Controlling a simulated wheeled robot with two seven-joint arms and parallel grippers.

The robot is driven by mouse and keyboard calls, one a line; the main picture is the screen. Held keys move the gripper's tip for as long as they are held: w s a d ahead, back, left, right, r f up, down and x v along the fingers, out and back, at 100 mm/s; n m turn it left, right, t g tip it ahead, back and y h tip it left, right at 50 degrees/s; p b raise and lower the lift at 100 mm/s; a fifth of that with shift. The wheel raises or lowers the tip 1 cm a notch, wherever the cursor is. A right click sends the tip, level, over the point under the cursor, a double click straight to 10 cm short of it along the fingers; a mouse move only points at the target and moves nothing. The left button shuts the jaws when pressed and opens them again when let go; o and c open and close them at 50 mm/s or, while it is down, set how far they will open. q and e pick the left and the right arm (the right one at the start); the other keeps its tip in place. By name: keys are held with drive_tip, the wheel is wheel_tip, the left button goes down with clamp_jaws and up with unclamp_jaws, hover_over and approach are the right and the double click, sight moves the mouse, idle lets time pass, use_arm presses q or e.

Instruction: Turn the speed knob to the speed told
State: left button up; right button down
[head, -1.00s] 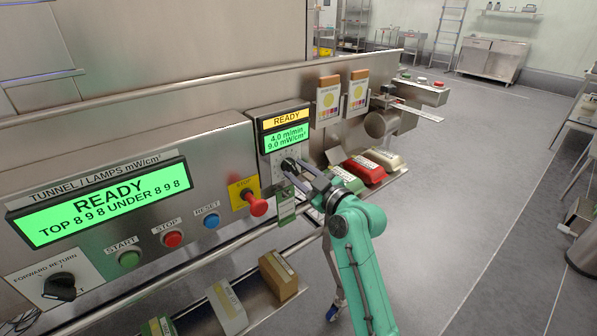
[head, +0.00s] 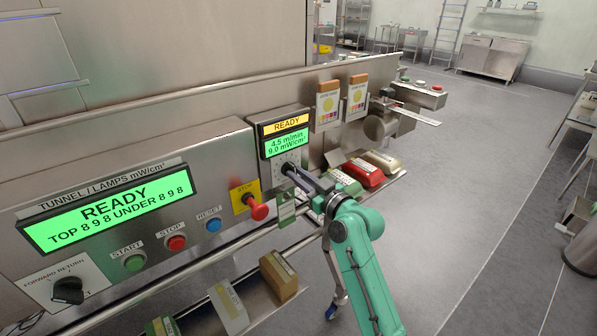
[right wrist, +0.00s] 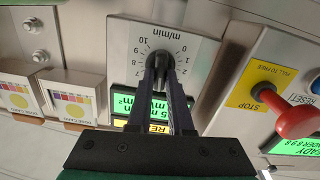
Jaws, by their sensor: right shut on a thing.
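The black speed knob (head: 289,168) sits on the small control box below its display. In the right wrist view the knob (right wrist: 160,60) is at the centre of a white m/min dial plate (right wrist: 200,50); some of its figures are hidden by the fingers. My right gripper (head: 298,174) is shut on the knob, and its two dark fingers (right wrist: 160,72) reach onto it from either side. The small display (head: 286,141) reads READY, 4.5 m/min and 9.0 mW/cm². My left gripper is not in view.
Left of the knob are a red STOP pull knob (head: 258,211) on a yellow plate, a blue RESET button (head: 213,225) and a large green display (head: 105,208). A green tag (head: 287,210) hangs below the box. Coloured packs (head: 363,171) lie to the right.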

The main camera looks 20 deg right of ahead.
drive_tip(key=m+p, duration=0.2)
drive_tip(key=m, duration=0.2)
drive_tip(key=shift+d+m, duration=0.1)
drive_tip(key=shift+m, duration=0.2)
drive_tip(key=shift+w+d+f+m+p, duration=0.15)
drive_tip(key=shift+m+p, duration=1.4)
drive_tip(key=shift+m, duration=1.6)
drive_tip(key=shift+s+f+m+p, duration=0.1)
drive_tip(key=shift+m+p, duration=1.45)
drive_tip(key=shift+m, duration=1.6)
drive_tip(key=c, duration=0.8)
unclamp_jaws()
